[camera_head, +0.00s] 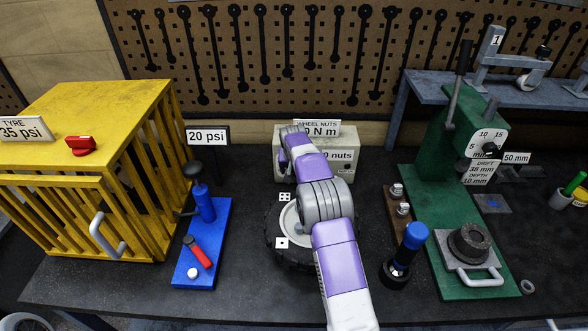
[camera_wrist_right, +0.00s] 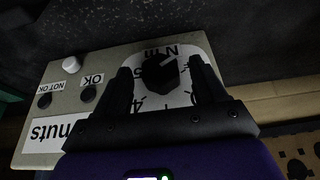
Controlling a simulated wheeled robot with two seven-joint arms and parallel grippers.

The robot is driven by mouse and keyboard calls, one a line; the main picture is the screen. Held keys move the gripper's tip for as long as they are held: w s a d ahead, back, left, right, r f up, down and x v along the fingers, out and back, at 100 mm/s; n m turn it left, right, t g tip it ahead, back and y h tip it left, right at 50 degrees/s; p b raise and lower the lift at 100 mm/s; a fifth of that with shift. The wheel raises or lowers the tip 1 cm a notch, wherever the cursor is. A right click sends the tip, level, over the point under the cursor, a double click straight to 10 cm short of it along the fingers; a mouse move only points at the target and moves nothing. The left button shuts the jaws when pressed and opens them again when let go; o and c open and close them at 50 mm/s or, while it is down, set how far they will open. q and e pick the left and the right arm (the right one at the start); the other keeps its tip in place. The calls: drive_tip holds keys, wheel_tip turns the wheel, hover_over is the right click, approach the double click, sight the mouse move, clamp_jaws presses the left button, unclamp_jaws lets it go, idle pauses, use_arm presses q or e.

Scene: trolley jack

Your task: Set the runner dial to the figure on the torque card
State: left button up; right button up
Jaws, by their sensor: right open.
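The runner box (camera_head: 341,164) stands at the back of the bench, its face marked "nuts". The torque card (camera_head: 319,128) above it reads "WHEEL NUTS" and a figure ending in "0 N m"; my right arm hides the leading part. In the right wrist view the black dial knob (camera_wrist_right: 160,76) sits on a white scale plate, which appears upside down. A pale mark on the knob points to the upper right; its exact setting is unclear. My right gripper (camera_wrist_right: 162,70) is open, its fingers on either side of the knob. Contact cannot be told. My left gripper is out of view.
The box also carries OK (camera_wrist_right: 89,93) and NOT OK (camera_wrist_right: 44,101) buttons and a white knob (camera_wrist_right: 71,65). A wheel (camera_head: 284,250) lies beneath my right arm. A yellow cage (camera_head: 150,130) and blue tool stand (camera_head: 205,245) are left; a green press (camera_head: 445,150) is right.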

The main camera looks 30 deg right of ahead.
drive_tip(key=c, duration=1.1)
drive_tip(key=shift+o, duration=0.2)
drive_tip(key=y+b, duration=0.1)
drive_tip(key=t+y+b, duration=0.1)
drive_tip(key=shift+s+d+f+m+t+y, duration=0.15)
drive_tip(key=shift+d+m+t+y, duration=0.15)
drive_tip(key=shift+y, duration=0.1)
drive_tip(key=shift+s+d+m+t+y+b, duration=0.15)
drive_tip(key=shift+m+t+y+b, duration=0.25)
drive_tip(key=shift+t+y+b, duration=0.9)
drive_tip(key=shift+g+b, duration=0.3)
drive_tip(key=shift+b, duration=0.05)
drive_tip(key=o, duration=1.1)
drive_tip(key=shift+c, duration=0.2)
